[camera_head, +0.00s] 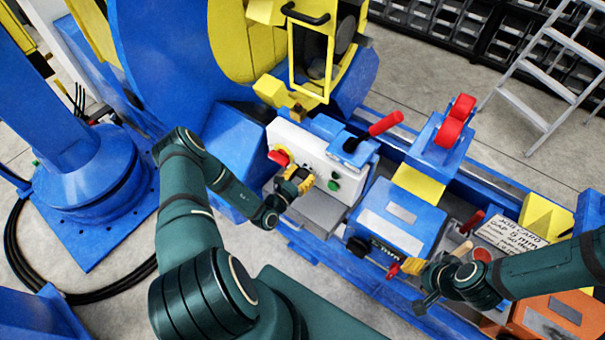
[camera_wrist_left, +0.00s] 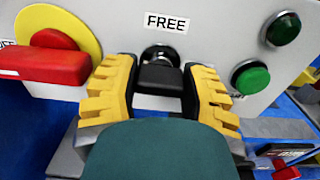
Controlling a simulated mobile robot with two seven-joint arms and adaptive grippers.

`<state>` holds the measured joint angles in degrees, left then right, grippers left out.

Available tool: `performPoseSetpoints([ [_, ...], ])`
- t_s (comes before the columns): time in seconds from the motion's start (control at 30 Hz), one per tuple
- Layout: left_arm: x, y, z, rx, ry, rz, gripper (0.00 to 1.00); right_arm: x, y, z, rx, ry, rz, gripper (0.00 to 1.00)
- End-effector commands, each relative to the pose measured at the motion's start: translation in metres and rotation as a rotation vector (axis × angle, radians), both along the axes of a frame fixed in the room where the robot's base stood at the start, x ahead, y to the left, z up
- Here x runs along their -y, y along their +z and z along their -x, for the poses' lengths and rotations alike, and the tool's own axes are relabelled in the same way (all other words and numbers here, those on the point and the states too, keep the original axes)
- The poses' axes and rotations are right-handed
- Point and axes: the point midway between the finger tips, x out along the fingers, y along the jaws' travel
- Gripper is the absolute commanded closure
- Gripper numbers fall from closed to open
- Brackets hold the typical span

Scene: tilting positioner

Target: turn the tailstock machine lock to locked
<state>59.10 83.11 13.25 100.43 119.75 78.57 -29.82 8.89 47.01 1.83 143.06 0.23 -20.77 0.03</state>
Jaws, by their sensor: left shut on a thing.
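The black lock knob (camera_wrist_left: 160,75) sits on a white panel under a label reading FREE. In the left wrist view my left gripper (camera_wrist_left: 160,95) has one yellow finger on each side of the knob and is shut on it. In the head view my left gripper (camera_head: 297,182) is at the front of the white control box (camera_head: 325,168) and hides the knob. My right gripper (camera_head: 425,275) is at the lower right, beside a blue box (camera_head: 400,218); whether it is open or shut cannot be told.
A red switch handle (camera_wrist_left: 45,65) on a yellow disc is left of the knob. Green buttons (camera_wrist_left: 250,77) are on its right. A red-gripped lever (camera_head: 385,123) rises behind the control box. A job card (camera_head: 515,238) lies at right. A ladder (camera_head: 550,75) stands at the back.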

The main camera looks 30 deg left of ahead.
Motion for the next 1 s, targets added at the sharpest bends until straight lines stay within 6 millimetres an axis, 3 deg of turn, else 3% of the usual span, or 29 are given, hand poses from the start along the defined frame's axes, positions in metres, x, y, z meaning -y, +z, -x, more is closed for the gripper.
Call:
performPoseSetpoints([
  [0.4, 0.000, 0.000, 0.000, 0.001, 0.000, -0.008, 0.91, 0.000, 0.000, 0.000, 0.000, 0.000, 0.000, 0.53],
  [0.43, 0.000, 0.000, 0.000, 0.001, 0.000, -0.008, 0.45, 0.000, 0.000, 0.000, 0.000, 0.000, 0.000, 0.53],
  [0.5, 0.000, 0.000, 0.000, 0.001, 0.000, -0.008, 0.22, 0.000, 0.000, 0.000, 0.000, 0.000, 0.000, 0.53],
  [0.83, 0.000, 0.000, 0.001, 0.001, 0.000, -0.007, 0.22, 0.000, 0.000, 0.000, 0.001, 0.000, 0.000, 0.53],
  [1.0, -0.002, -0.001, 0.017, -0.001, 0.001, -0.007, 0.22, 0.000, 0.000, 0.000, 0.001, 0.000, 0.000, 0.53],
])
